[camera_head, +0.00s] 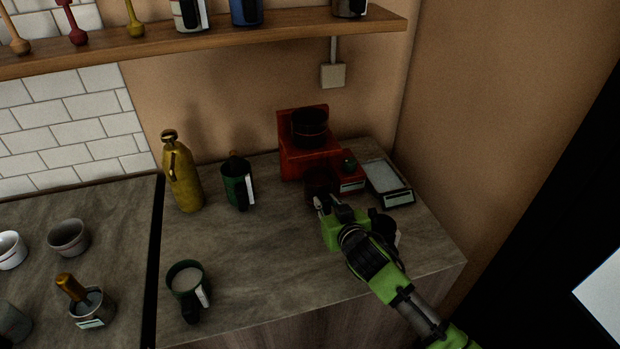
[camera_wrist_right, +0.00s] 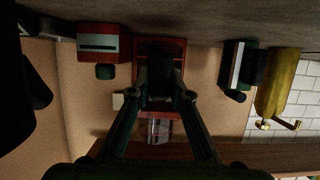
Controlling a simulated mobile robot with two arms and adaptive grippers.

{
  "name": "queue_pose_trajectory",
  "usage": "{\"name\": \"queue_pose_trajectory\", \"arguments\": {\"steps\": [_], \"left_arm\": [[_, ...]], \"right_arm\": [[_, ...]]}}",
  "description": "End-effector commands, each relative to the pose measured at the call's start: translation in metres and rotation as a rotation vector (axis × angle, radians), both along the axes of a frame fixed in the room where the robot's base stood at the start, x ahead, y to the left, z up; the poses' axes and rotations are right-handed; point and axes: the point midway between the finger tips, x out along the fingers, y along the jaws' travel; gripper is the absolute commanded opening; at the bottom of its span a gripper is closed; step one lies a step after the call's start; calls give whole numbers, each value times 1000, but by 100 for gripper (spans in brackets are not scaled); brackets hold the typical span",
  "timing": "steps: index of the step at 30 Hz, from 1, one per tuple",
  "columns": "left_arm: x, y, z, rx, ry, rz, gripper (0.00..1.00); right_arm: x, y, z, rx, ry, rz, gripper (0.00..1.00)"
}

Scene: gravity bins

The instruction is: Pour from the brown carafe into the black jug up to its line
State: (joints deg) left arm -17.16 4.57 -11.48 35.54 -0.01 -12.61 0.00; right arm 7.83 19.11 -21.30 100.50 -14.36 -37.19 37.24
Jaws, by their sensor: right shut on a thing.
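The brown carafe (camera_head: 318,182) is a dark reddish-brown vessel in front of the red machine. My right gripper (camera_head: 322,204) reaches it from the front right and is shut on it. In the right wrist view, whose picture is upside down, the dark carafe (camera_wrist_right: 161,82) sits between the fingers of my right gripper (camera_wrist_right: 164,98). I cannot tell whether it touches the counter. A black jug (camera_head: 385,226) with a pale strip stands at the right, partly hidden by my right arm. A large dark shape at the left of the wrist view seems to be this jug (camera_wrist_right: 30,90). Its contents are hidden. My left gripper is out of view.
A red machine (camera_head: 290,160) and a scale (camera_head: 388,182) stand behind. A yellow bottle (camera_head: 184,182) and a dark green jug (camera_head: 236,187) stand left; another green jug (camera_head: 190,281) holding pale contents is at the front. The counter's middle (camera_head: 265,245) is clear. A shelf runs above.

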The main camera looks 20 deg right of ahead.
Motion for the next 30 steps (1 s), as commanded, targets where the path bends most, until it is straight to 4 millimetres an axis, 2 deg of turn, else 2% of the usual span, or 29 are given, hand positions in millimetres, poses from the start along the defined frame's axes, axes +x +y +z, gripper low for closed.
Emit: {"name": "queue_pose_trajectory", "arguments": {"steps": [30], "left_arm": [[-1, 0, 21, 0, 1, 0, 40]], "right_arm": [[-62, -2, 1, 1, 0, 0, 0]]}}
